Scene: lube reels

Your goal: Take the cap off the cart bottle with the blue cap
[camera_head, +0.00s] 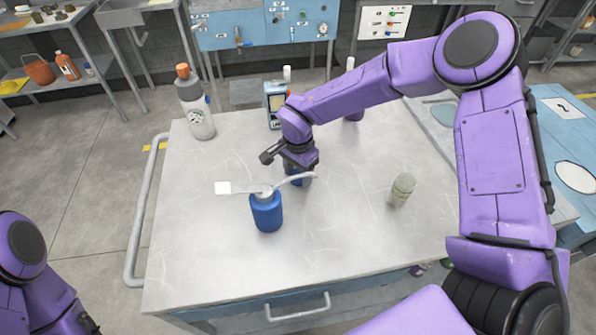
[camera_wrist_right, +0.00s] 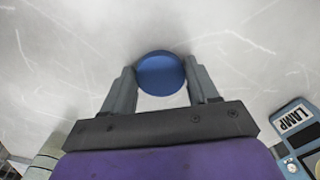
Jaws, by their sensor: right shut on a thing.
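My right gripper (camera_head: 297,163) reaches down over the cart top (camera_head: 340,255) from the right. It is shut on a round blue thing, which looks like the blue cap (camera_wrist_right: 160,73), between its fingertips in the right wrist view. In the head view a blue part (camera_head: 297,180) shows just under the fingers, partly hidden. No bottle body shows clearly below it, so I cannot tell whether the cap still sits on a bottle. My left arm shows at the lower left; its gripper is out of view.
A blue jar (camera_head: 267,217) with a pale bar across its top stands just in front of the gripper. A white bottle with an orange cap (camera_head: 197,110), a small lamp device (camera_head: 274,104) and a pale green container (camera_head: 402,188) stand around. The cart's front is clear.

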